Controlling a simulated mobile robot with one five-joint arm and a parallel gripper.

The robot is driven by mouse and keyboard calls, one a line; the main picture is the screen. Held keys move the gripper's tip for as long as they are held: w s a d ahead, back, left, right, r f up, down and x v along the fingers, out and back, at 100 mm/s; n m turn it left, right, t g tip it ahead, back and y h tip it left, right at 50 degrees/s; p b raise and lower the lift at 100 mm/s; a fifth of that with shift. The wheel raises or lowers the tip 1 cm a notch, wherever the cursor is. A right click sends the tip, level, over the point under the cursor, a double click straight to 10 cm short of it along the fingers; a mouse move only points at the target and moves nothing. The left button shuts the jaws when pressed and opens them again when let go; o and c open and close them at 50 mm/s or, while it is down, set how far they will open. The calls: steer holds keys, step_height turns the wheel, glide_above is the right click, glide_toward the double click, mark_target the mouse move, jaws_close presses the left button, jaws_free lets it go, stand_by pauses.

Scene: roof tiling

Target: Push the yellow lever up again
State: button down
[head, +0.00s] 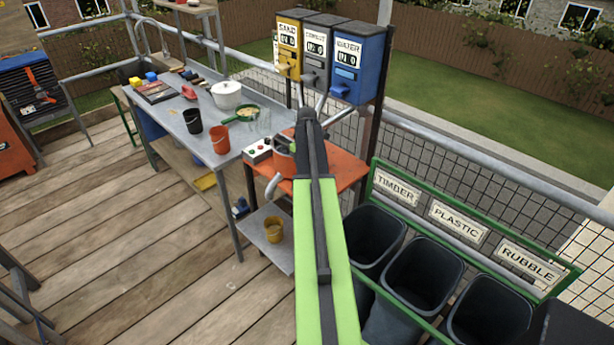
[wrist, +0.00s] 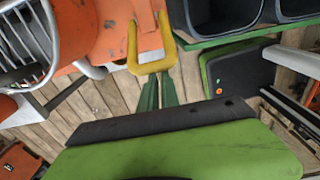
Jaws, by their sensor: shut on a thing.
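The yellow lever (wrist: 133,47) is a U-shaped loop in the wrist view, against an orange machine body (wrist: 85,38). My gripper (wrist: 158,80) shows as two dark green fingers meeting the lower crossbar of the loop. The fingers are close together and shut on the lever. In the head view my lime green arm runs up the middle of the picture. It hides the gripper and the lever there.
Sand (head: 288,40), cement (head: 317,50) and water (head: 357,62) dispensers stand behind the arm. Black bins (head: 424,268) in a green frame stand to the right. A grey workbench (head: 180,120) holds an orange bucket (head: 219,140) and other items. The wooden floor at left is largely clear.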

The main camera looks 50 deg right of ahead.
steer(key=shift+d, duration=0.4)
steer(key=shift+a, duration=0.1)
steer(key=a+f+b, duration=0.1)
steer(key=a, duration=0.4)
step_height(320, 180, up, 10)
steer(key=d+p, duration=0.1)
steer(key=p, duration=0.9)
steer(key=shift+w+d, duration=0.15)
steer(key=shift+d, duration=0.25)
